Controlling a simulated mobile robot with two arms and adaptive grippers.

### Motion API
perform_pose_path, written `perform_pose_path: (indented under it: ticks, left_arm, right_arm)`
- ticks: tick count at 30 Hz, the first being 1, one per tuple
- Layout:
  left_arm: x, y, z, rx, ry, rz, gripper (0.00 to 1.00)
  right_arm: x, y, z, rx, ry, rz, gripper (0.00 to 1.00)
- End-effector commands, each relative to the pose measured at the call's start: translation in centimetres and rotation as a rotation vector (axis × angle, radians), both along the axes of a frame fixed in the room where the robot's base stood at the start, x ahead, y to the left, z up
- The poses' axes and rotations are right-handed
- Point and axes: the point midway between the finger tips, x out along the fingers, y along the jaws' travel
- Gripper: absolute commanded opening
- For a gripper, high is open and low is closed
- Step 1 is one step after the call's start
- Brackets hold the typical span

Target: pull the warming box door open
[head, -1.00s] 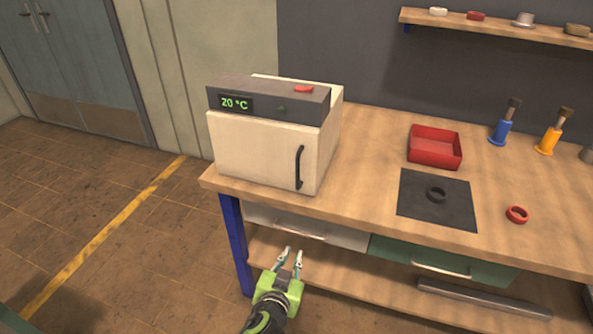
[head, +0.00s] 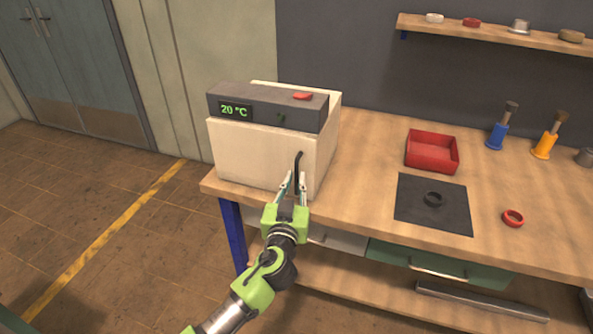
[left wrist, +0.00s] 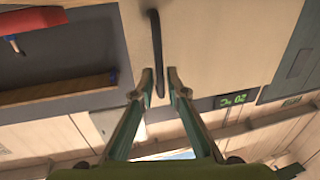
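The warming box (head: 235,160) is a cream box with a dark top panel that reads 20 °C. It stands on the left end of the workbench, and its door is closed. The black vertical door handle (head: 298,160) is on the right side of the door. My left gripper (head: 296,183) is in front of the door at the handle, with its fingers apart. In the left wrist view the handle (left wrist: 156,40) runs between the two fingertips (left wrist: 160,76), with a gap showing on its right side. I cannot tell if either finger touches it. My right gripper is not in view.
The wooden workbench (head: 365,150) bears a red tray (head: 432,165), a dark mat (head: 420,218) with a black ring, a red ring (head: 513,218) and blue and orange brush holders. Drawers sit below the top. The floor left of the bench is clear.

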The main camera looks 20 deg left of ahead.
Motion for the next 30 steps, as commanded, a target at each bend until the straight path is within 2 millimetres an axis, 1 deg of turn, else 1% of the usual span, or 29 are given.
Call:
perform_pose_path:
  ticks: [1, 3, 9, 18, 20, 26, 30]
  left_arm:
    - [0.8, 0.2, 0.2, 0.002, -0.001, 0.001, 0.14]
    - [1.7, 0.3, 0.1, 0.002, -0.001, 0.001, 0.14]
    - [2.9, 0.5, 0.0, 0.001, 0.001, 0.000, 0.14]
    - [3.1, 0.5, -0.1, 0.000, 0.001, 0.000, 0.14]
    - [3.1, 0.5, -0.1, 0.000, 0.001, 0.000, 0.00]
    - [3.0, 0.5, -0.1, 0.000, 0.001, -0.001, 0.00]
    - [2.6, 0.6, 0.0, -0.001, 0.001, -0.013, 0.00]
  right_arm:
    - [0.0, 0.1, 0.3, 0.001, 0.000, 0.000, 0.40]
    - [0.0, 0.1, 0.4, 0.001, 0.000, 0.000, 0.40]
    - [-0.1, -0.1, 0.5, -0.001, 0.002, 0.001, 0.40]
    - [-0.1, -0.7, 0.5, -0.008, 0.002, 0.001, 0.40]
    - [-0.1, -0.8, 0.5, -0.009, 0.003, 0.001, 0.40]
    - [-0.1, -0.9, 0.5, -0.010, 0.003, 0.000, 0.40]
    - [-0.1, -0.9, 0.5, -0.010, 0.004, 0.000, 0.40]
